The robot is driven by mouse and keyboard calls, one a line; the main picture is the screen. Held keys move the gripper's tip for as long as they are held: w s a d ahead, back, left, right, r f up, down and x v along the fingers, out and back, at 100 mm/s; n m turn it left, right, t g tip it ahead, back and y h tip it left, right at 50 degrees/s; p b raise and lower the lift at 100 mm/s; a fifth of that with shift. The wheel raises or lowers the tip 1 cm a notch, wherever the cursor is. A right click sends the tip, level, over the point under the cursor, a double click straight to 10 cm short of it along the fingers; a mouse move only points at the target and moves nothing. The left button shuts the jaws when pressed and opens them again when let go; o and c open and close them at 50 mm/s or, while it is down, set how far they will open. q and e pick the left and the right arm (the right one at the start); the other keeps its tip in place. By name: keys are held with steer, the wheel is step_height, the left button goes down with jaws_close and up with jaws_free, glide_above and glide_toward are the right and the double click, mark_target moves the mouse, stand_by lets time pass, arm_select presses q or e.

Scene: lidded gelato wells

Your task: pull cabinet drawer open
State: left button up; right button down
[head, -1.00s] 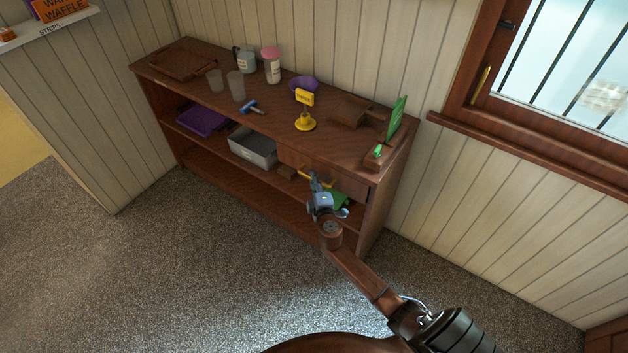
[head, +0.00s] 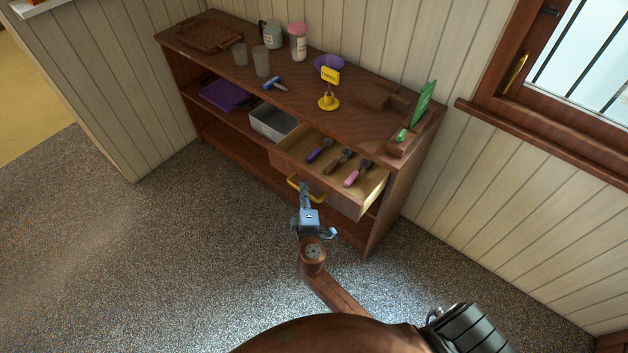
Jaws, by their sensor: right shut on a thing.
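The wooden cabinet (head: 222,140) stands against the panelled wall. Its drawer (head: 372,189) is pulled out at the right part of the cabinet, below the top. Inside lie a purple-handled scoop (head: 319,150), a brown-handled scoop (head: 338,161) and a pink-handled scoop (head: 357,173). A yellow handle (head: 294,183) is on the drawer's front. My right gripper (head: 305,189) is shut on this handle and hides part of it. My left gripper is not in view.
The cabinet top holds a tray (head: 208,33), cups, a pink-lidded jar (head: 298,42), a purple bowl (head: 329,63), a yellow sign (head: 329,77) and a green card (head: 423,103). A grey bin (head: 272,124) sits on the shelf. The floor in front is clear.

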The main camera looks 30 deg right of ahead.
steer(key=shift+s+a, duration=0.25)
steer(key=shift+a, duration=0.35)
steer(key=shift+s+a, duration=0.25)
steer(key=shift+a, duration=0.35)
steer(key=shift+s+a, duration=0.25)
steer(key=shift+a, duration=0.35)
steer(key=c, duration=1.9)
jaws_free()
steer(key=shift+c, duration=0.2)
steer(key=v, duration=1.2)
